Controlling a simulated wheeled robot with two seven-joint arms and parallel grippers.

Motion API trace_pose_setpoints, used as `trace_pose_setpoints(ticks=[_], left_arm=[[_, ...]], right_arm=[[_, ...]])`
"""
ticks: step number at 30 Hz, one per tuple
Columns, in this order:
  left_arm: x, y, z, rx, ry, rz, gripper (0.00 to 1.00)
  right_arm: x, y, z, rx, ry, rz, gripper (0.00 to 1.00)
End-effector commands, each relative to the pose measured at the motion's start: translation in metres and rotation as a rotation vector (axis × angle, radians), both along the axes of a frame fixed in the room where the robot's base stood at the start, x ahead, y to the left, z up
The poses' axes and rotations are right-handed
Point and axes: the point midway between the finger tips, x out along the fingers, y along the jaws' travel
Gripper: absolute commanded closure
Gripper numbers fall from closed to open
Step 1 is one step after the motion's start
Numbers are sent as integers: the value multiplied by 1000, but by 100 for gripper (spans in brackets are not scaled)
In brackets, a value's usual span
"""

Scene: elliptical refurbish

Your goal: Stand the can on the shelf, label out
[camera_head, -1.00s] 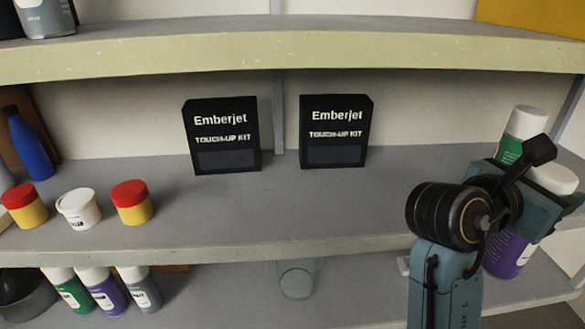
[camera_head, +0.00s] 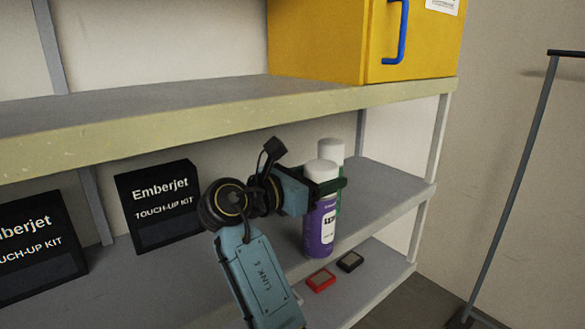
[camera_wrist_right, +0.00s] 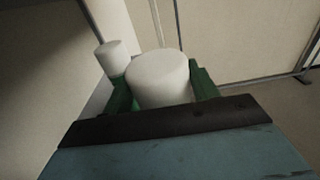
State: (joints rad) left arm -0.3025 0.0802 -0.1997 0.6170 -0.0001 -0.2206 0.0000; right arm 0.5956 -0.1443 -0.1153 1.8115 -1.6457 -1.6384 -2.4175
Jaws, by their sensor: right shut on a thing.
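The can (camera_head: 319,232) is purple with a white cap and a white label patch. It is upright at the front edge of the middle shelf (camera_head: 375,190), its label patch facing outward, slightly to the right. Whether its base touches the shelf I cannot tell. My right gripper (camera_head: 325,186) is shut around its upper part, below the cap. In the right wrist view the can's white cap (camera_wrist_right: 158,78) sits between the two green fingers (camera_wrist_right: 163,93). My left gripper is not in view.
A green can with a white cap (camera_head: 333,150) stands close behind the held can. Two black Emberjet boxes (camera_head: 158,205) stand to the left. The shelf is clear to the right. Below lie a red item (camera_head: 320,280) and a dark one (camera_head: 350,262). A yellow cabinet (camera_head: 320,40) stands above.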

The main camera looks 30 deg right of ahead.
Motion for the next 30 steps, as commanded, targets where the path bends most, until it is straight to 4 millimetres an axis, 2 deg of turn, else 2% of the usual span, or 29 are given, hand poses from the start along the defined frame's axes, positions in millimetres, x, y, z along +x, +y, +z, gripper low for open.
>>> trace_pose_setpoints(ticks=[1,4,13,21,30], left_arm=[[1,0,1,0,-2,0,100],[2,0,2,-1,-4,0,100],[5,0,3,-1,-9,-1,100],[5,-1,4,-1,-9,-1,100],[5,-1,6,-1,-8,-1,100]], right_arm=[[10,1,3,-4,-1,-1,100],[25,2,2,-4,-1,-1,100],[45,3,2,-3,-3,0,100],[74,5,2,-3,-1,-1,100],[75,5,-5,-3,-2,0,100]])
